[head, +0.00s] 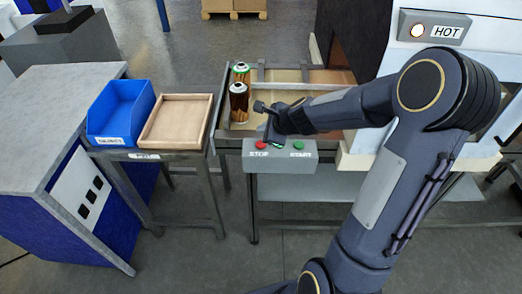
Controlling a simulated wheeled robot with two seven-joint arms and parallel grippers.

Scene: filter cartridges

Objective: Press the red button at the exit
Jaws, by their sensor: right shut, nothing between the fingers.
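The red button (261,144) sits on a grey control box (281,160) at the front edge of the conveyor, above the label STOP. A green button (298,145) sits to its right, above the label START. My right gripper (273,138) is shut and empty. It points down over the top of the box, just right of the red button in the picture; I cannot tell whether it touches the box. The red button is visible. My left gripper is not in view.
Two filter cartridges stand at the conveyor's left end, one green-topped (240,71) and one brown with a pale top (238,100). To the left are a blue bin (119,138) and an empty wooden tray (176,120). A machine marked HOT (447,32) stands right.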

